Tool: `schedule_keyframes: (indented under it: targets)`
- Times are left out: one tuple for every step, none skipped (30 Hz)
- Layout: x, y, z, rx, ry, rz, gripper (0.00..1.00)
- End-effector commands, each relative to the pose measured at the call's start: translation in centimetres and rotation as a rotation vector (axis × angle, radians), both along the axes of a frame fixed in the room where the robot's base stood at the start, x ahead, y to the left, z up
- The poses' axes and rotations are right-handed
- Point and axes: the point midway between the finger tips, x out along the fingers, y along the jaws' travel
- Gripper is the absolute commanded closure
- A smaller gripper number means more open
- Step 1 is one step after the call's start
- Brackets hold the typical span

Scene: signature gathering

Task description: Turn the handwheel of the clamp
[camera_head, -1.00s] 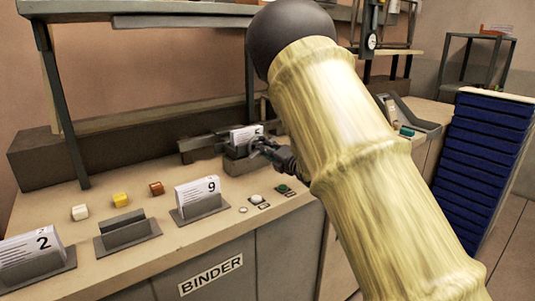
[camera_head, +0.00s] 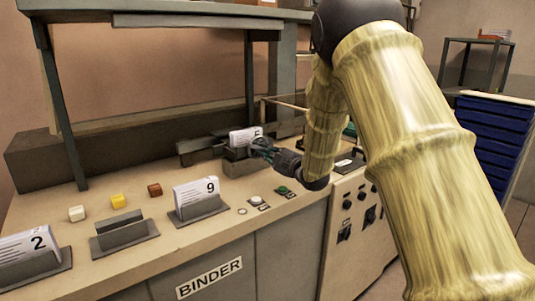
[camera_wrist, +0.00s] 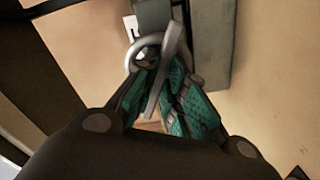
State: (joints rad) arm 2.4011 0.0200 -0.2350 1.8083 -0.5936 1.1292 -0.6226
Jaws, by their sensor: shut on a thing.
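The clamp (camera_head: 238,167) is a grey block on the bench, with a white card marked 5 (camera_head: 243,138) standing in it. In the wrist view, grey metal clamp bars (camera_wrist: 213,45) run up the top. My gripper (camera_head: 259,148) is at the clamp's right end. Its teal pads lie either side of the handwheel and it is shut on it. The fingers hide much of the handwheel in the head view.
Card holders marked 9 (camera_head: 197,193) and 2 (camera_head: 30,249) and an empty holder (camera_head: 124,234) stand to the left. A green button (camera_head: 283,189) and a white button (camera_head: 255,200) sit in front of the clamp. An upper shelf (camera_head: 200,20) overhangs the bench.

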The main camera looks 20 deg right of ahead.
Motion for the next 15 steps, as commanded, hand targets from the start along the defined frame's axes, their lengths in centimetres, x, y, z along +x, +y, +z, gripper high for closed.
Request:
schedule_keyframes:
  targets:
    - [-0.11,-0.15,-0.32,0.032,0.017,-0.002,1.00]
    - [-0.11,-0.14,-0.33,0.052,0.024,-0.002,1.00]
    - [-0.11,-0.12,-0.36,0.075,0.032,-0.002,1.00]
    - [-0.12,-0.11,-0.36,0.092,0.038,-0.002,1.00]
    - [-0.12,-0.10,-0.38,0.107,0.044,-0.002,1.00]
    - [-0.14,-0.10,-0.40,0.127,0.051,-0.002,1.00]
    - [-0.13,-0.10,-0.41,0.140,0.056,-0.002,1.00]
    - [-0.14,-0.08,-0.43,0.154,0.061,-0.002,1.00]
    - [-0.13,-0.07,-0.44,0.169,0.066,-0.002,1.00]
    - [-0.14,-0.06,-0.47,0.178,0.070,-0.003,1.00]
    - [-0.14,-0.05,-0.48,0.186,0.073,-0.003,1.00]
    - [-0.14,-0.04,-0.50,0.197,0.078,-0.002,1.00]
    - [-0.15,-0.04,-0.51,0.204,0.080,-0.002,1.00]
    - [-0.14,-0.04,-0.52,0.209,0.083,-0.003,1.00]
    - [-0.16,-0.04,-0.53,0.216,0.085,-0.003,1.00]
